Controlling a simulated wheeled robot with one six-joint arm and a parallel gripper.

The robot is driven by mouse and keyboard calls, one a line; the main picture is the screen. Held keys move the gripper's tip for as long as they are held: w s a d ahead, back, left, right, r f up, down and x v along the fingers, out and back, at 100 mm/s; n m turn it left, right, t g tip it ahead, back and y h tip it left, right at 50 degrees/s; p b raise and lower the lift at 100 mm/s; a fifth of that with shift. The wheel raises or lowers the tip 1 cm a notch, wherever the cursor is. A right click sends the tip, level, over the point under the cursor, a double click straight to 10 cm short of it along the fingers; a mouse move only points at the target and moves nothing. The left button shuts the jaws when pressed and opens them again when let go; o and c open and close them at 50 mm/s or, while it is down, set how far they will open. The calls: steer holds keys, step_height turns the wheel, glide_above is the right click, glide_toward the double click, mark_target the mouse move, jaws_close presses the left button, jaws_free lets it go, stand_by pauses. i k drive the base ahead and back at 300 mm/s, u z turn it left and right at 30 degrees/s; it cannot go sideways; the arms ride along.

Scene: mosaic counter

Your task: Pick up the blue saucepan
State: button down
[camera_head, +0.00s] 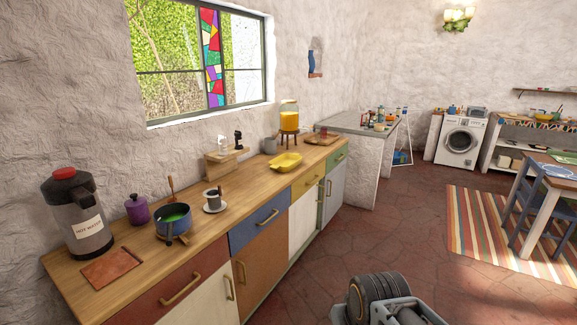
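The blue saucepan (173,226) stands upright on the wooden counter (252,180), toward its left part. Something green shows inside it, and a thin brown stick, a handle or utensil, rises behind its rim. I cannot tell which it is. Part of my own arm shows at the bottom of the picture, right of the counter and well apart from the saucepan. My gripper's fingers do not show.
Close around the saucepan are a purple lidded jar (137,209), a hot-water flask (78,215), a brown board (112,267) and a cup on a saucer (214,202). A yellow tray (285,162) lies farther back. The red floor (362,225) before the counter is open.

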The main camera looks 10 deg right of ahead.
mark_target(171, 219)
steer(key=z, duration=0.45)
steer(key=k, duration=0.3)
steer(key=u, duration=2.15)
steer(key=i, duration=1.35)
steer(key=u, duration=0.15)
